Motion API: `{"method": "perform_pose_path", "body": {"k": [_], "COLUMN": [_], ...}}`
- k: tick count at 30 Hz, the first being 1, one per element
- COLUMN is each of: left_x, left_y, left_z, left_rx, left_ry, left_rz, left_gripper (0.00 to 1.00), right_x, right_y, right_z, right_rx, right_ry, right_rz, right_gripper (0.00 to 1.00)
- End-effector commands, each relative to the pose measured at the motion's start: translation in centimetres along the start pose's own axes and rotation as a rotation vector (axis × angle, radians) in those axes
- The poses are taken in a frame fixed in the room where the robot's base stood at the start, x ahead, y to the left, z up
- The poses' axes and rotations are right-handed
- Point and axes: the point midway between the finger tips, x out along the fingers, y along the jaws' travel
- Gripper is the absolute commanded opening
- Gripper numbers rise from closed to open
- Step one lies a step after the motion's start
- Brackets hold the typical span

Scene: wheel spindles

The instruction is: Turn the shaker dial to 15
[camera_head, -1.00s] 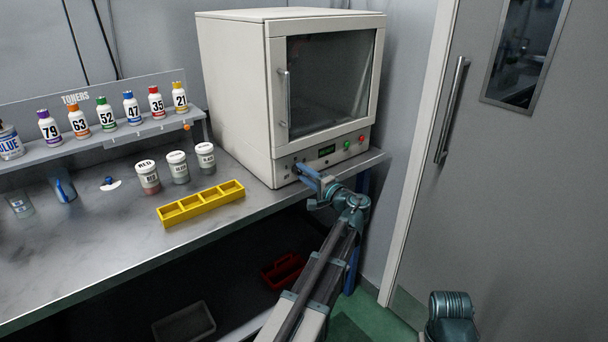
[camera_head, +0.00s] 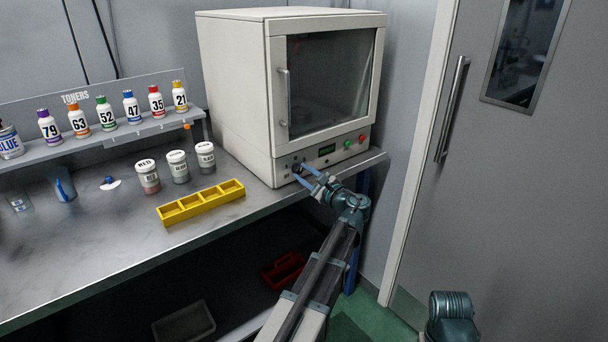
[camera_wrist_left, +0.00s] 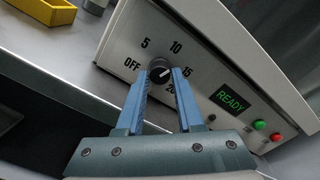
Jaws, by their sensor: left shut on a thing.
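The shaker (camera_head: 235,90) is a large cream box with a dark window. Its dial (camera_wrist_left: 160,73) is a small dark knob with a white mark, ringed by OFF, 5, 10, 15 and 20. The mark seems to point up and right, towards the side of 10 and 15; the exact number is hard to tell. My left gripper (camera_head: 300,171) is at the lower front panel, its blue fingers on either side of the dial, shut on it. In the left wrist view, the fingers (camera_wrist_left: 163,78) partly cover the knob's sides. My right gripper is not in view.
A green READY display (camera_wrist_left: 232,101) and green and red buttons sit right of the dial. A yellow divided tray (camera_head: 243,185), lidded jars (camera_head: 177,167) and a rack of numbered toner bottles (camera_head: 100,138) stand to the left. A grey door (camera_head: 530,190) is at the right.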

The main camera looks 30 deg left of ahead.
Motion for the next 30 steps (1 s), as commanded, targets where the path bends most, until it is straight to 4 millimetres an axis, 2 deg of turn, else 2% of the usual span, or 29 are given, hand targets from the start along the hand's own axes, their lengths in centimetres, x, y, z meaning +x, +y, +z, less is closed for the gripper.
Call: {"method": "perform_pose_path", "body": {"k": [15,30], "left_x": [-0.08,-0.08], "left_y": [0.22,0.31], "left_z": [-0.04,-0.01], "left_rx": [0.456,0.683], "left_ry": [0.004,0.004], "left_rz": [0.001,0.001], "left_gripper": [0.0,0.0], "right_x": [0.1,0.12], "right_y": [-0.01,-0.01], "right_z": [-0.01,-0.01], "right_rx": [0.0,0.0], "right_ry": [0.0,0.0], "right_rz": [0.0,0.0], "right_gripper": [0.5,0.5]}}
